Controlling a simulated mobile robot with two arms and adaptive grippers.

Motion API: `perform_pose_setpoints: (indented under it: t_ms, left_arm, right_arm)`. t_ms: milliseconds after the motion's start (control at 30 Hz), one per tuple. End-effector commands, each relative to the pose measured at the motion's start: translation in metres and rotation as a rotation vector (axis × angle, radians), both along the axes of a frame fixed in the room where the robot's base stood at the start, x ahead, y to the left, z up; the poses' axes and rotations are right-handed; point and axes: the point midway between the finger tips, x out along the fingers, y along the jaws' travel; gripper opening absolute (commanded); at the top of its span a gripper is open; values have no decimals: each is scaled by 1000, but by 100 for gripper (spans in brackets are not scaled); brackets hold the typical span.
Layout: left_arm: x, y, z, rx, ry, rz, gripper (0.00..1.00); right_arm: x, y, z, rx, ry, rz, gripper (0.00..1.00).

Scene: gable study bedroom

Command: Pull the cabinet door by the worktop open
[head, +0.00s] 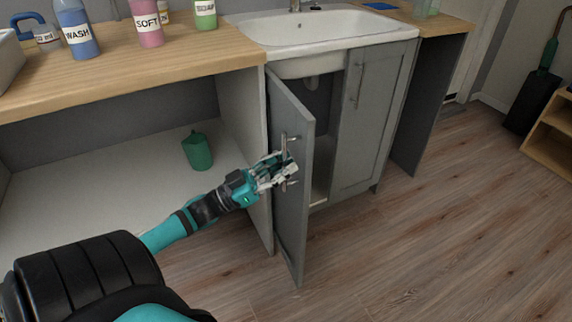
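The grey cabinet door (292,215) under the sink stands partly open, swung out toward me from its left-side hinges. The dark inside of the cabinet (318,110) shows behind it. A vertical metal bar handle (284,148) is on the door's outer face. My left gripper (285,172) is at this handle, with its fingers around the bar's lower part. The fingers look closed on it, though the contact is small in view. The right gripper does not show.
A second grey door (368,120) on the right is shut. The white sink (320,32) sits above. Bottles stand on the wooden worktop (120,62). The wood floor (430,250) in front is clear.

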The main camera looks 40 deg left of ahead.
Motion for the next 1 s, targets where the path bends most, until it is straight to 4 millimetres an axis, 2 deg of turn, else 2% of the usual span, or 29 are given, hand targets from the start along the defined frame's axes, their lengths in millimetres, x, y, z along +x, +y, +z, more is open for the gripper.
perform_pose_setpoints:
  t_ms: [400, 533, 700, 1000]
  left_arm:
    - [-66, 37, -33, 0, 6, 2, 21]
    - [-81, 46, -40, 1, 4, 1, 21]
    - [-91, 51, -44, 1, 2, 0, 21]
    - [-93, 52, -45, 1, 1, -1, 21]
  right_arm:
    - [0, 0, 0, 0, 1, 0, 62]
    - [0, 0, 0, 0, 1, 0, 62]
    - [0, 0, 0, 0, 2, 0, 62]
    - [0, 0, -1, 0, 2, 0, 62]
